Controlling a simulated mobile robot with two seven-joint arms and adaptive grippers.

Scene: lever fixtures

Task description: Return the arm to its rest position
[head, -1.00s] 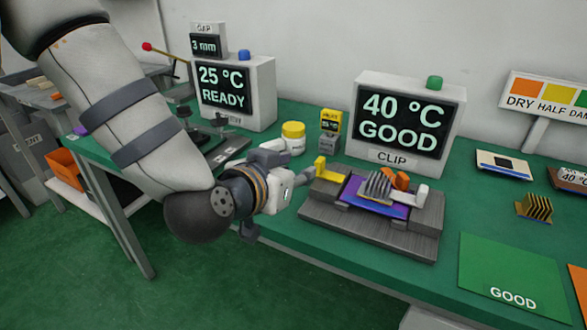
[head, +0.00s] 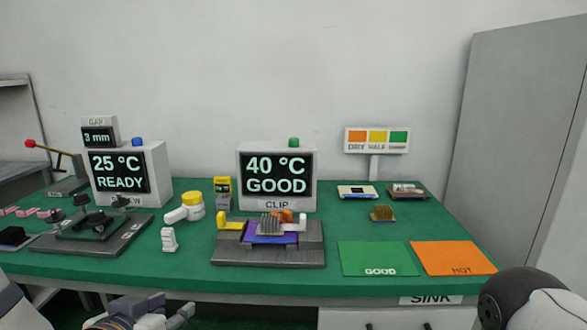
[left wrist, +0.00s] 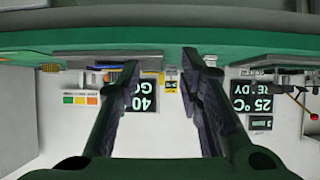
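My left gripper (head: 172,314) shows at the bottom edge of the head view, in front of and below the bench edge, apart from everything on the bench. In the left wrist view, which is upside down, its two dark fingers (left wrist: 163,62) stand wide apart with nothing between them. My right arm shows only as a dark and white rounded link at the bottom right; its gripper is out of view. The clip fixture (head: 267,256) holds a purple pad (head: 262,239) with a finned heat sink (head: 270,224) on it, between yellow and white levers.
The green bench (head: 190,262) carries a screen reading 40 °C GOOD (head: 276,174), a screen reading 25 °C READY (head: 118,172), a yellow-lidded jar (head: 193,207), and green (head: 378,257) and orange (head: 452,257) mats. A grey cabinet (head: 515,140) stands at the right.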

